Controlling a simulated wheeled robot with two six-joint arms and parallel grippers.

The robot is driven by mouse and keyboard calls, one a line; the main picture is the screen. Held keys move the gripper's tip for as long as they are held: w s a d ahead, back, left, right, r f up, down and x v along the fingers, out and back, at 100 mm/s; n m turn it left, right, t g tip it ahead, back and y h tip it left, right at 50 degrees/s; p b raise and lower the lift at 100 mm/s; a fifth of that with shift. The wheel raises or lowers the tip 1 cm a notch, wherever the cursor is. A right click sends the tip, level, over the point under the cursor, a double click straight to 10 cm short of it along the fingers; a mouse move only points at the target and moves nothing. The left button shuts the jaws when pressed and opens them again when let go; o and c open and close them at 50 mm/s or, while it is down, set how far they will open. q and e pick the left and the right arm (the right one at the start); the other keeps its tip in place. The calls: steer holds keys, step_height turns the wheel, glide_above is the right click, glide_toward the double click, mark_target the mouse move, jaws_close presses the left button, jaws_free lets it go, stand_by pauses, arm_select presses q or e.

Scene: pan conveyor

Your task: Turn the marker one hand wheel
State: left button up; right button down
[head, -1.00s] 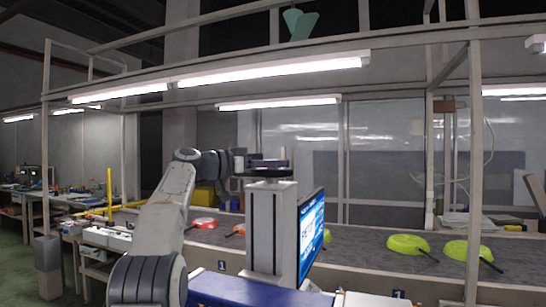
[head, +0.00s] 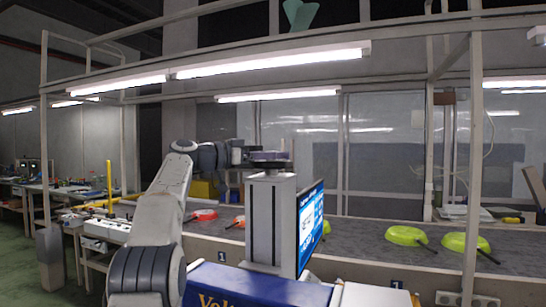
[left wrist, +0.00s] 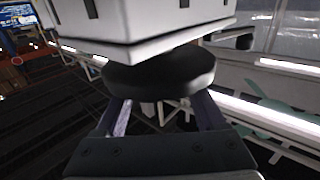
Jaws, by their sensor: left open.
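The hand wheel is a flat dark disc (head: 268,165) on top of a grey-white box-shaped post (head: 270,225). A marker "1" plate (head: 222,255) shows on the conveyor's front, left of the post. My left gripper (head: 262,156) is at the wheel's height in the head view, and its arm hides part of that area. In the left wrist view the dark wheel (left wrist: 160,73) lies just ahead of my left gripper (left wrist: 165,105). Its two purple fingers are apart, one toward each side of the wheel; contact cannot be told. My right gripper is out of view.
A screen (head: 311,225) stands right beside the post. The conveyor belt (head: 365,235) runs behind, with green pans (head: 405,235) on the right and red pans (head: 204,214) on the left. A blue banner panel (head: 255,290) lies in front. A frame upright (head: 473,180) stands at right.

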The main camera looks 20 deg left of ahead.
arm_select(q)
steer(key=b+v, duration=0.2)
steer(key=v, duration=0.8)
